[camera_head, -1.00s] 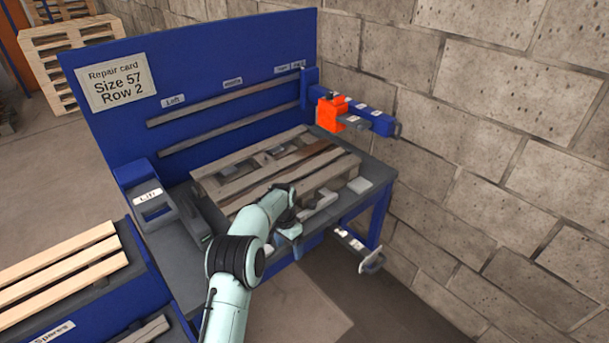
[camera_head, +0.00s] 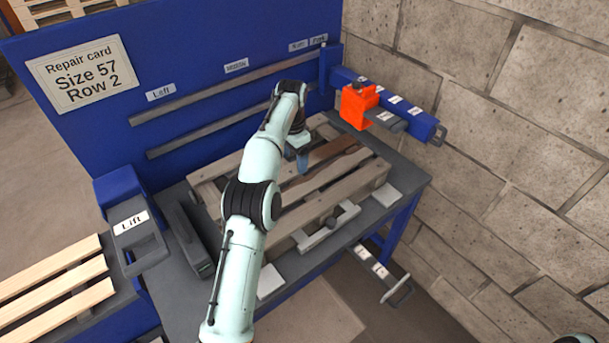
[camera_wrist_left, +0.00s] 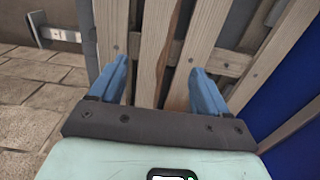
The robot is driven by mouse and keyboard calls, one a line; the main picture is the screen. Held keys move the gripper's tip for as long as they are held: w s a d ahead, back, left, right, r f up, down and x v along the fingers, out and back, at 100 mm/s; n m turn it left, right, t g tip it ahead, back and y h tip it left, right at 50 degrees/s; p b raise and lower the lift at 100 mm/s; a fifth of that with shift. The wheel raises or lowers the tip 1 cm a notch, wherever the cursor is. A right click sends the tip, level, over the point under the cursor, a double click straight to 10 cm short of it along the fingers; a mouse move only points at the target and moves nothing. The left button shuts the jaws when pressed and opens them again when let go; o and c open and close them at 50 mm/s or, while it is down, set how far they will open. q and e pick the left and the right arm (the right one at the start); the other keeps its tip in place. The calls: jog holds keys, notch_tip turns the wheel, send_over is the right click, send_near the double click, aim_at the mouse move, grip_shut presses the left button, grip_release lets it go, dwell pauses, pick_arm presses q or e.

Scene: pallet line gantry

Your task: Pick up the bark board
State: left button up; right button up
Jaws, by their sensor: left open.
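The bark board looks to be the darker brown board (camera_head: 338,150) in the middle of the worn pallet (camera_head: 290,222) on the bench. My left gripper (camera_head: 303,163) is over the pallet beside this board, fingers pointing down. In the left wrist view its two blue fingers (camera_wrist_left: 160,84) are apart with nothing held between them. I cannot tell whether the fingers touch any board. My arm hides part of the pallet. My right gripper is not in view.
A blue back panel (camera_head: 205,100) with rails stands behind the pallet. An orange block (camera_head: 358,106) sits on a blue arm at the right, near the block wall (camera_head: 500,110). A lift handle (camera_head: 130,225) and pale slats (camera_head: 50,285) are at the left.

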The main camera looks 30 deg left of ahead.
pick_arm(q)
send_over(295, 191)
notch_tip(295, 191, down, 7)
jog(key=shift+a, duration=0.1)
jog(key=shift+f, duration=3.05)
jog(key=c, duration=1)
